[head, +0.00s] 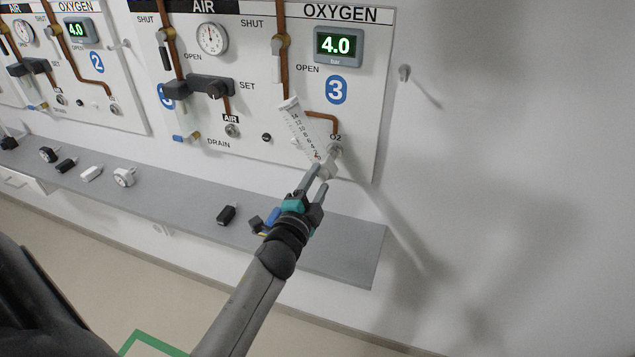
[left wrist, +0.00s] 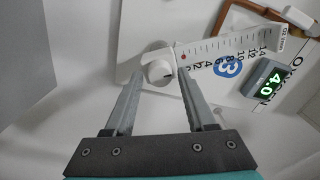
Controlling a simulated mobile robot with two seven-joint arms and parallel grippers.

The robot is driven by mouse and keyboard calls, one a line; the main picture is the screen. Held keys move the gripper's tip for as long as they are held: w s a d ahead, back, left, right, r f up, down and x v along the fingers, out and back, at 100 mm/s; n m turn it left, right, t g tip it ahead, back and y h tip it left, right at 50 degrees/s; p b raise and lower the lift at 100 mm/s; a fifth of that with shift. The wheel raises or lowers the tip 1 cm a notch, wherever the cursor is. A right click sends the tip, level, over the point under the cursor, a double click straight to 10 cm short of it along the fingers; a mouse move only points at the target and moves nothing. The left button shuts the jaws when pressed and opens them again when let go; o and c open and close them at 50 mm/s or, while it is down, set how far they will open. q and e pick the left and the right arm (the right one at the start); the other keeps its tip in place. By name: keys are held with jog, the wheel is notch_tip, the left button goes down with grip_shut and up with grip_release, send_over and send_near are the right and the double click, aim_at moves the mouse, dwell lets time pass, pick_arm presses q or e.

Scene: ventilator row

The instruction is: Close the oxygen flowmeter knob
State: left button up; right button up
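The oxygen flowmeter (head: 303,130) is a clear, tilted tube with a printed scale, mounted on panel 3 at the O2 outlet. Its white round knob (head: 327,171) is at the tube's lower end, partly hidden by my fingers. In the left wrist view, the knob (left wrist: 158,72) faces me with a small dark mark, and a red ball (left wrist: 185,57) sits at the low end of the scale. My left gripper (head: 320,177) is open, its fingertips (left wrist: 160,76) on either side of the knob; I cannot tell whether they touch it. My right gripper is not in view.
A grey shelf (head: 350,240) runs below the panels, with several small black and white connectors on it. The oxygen display (head: 339,46) reads 4.0 bar. A wall hook (head: 405,73) is right of the panel. The wall farther right is bare.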

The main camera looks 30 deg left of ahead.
pick_arm(q)
jog(key=shift+o, duration=0.7)
jog(key=v, duration=1.5)
jog(key=shift+s+d, duration=0.1)
jog(key=shift+d, duration=0.05)
